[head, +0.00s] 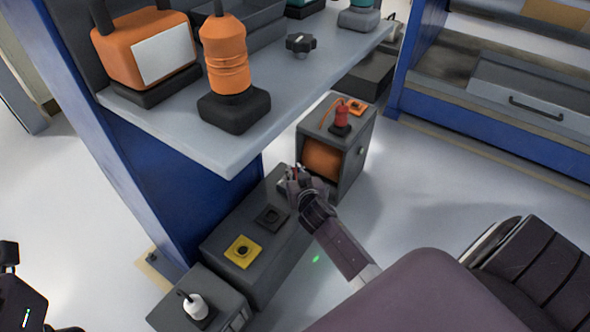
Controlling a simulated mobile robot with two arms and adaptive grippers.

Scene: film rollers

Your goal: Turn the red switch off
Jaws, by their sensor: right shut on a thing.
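My right gripper (294,174) is at the far end of the low grey console (222,236), beside the taller grey box. It is shut on a small switch whose body is mostly hidden by the fingers; a trace of red shows at the fingertips. A separate upright red piece (341,116) stands on a dark base on top of the taller grey box (359,152), apart from the gripper. Part of my left arm shows at the lower left edge; I cannot tell the state of its gripper.
The console also carries a yellow square plate (243,251) and a dark square plate (271,217). A white knob (195,306) is on the box in front. A grey shelf (283,104) above holds an orange bellows piece (226,55) and a black knob (300,44). Open floor lies right.

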